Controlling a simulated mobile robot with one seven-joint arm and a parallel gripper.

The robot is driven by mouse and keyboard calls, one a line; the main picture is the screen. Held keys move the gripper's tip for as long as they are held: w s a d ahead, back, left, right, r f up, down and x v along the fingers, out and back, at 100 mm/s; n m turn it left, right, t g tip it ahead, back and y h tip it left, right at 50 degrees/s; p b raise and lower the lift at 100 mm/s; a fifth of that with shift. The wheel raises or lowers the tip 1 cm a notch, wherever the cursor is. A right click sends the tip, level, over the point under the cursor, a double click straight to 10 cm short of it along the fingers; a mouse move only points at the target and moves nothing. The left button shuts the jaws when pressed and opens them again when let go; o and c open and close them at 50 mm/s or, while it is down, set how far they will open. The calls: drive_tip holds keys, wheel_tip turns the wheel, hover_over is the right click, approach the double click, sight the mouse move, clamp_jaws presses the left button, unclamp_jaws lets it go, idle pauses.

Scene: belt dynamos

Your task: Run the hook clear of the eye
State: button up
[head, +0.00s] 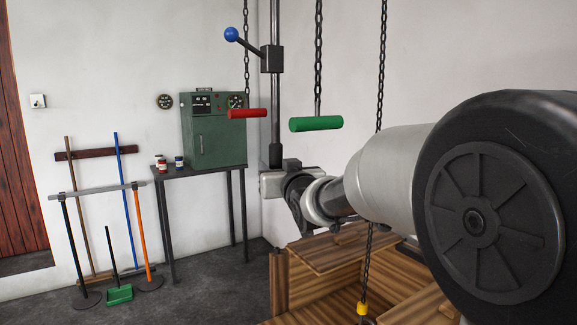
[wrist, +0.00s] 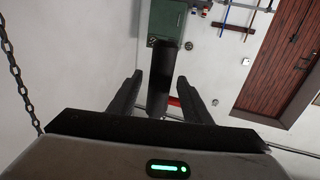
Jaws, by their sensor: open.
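A red handle (head: 247,113) and a green handle (head: 316,124) hang level on chains in the head view. A third chain (head: 382,60) runs down behind my arm to a yellow piece (head: 362,308) at the bottom edge, perhaps the hook's top. The hook below it and the eye cannot be made out. My gripper (wrist: 160,76) is open in the wrist view. A dark upright bar (wrist: 162,65) shows between its fingers; I cannot tell whether they touch it. Part of the red handle (wrist: 174,102) shows behind the fingers.
A dark post (head: 275,100) carries a lever with a blue ball (head: 231,34). A wooden crate (head: 335,250) stands below my arm. A green cabinet (head: 215,140) sits on a table at the back wall. Brooms (head: 128,205) lean at the left. Another chain (wrist: 18,75) hangs left of my gripper.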

drive_tip(key=shift+w+a, duration=0.2)
drive_tip(key=shift+w, duration=0.4)
clamp_jaws()
drive_tip(key=shift+a, duration=0.1)
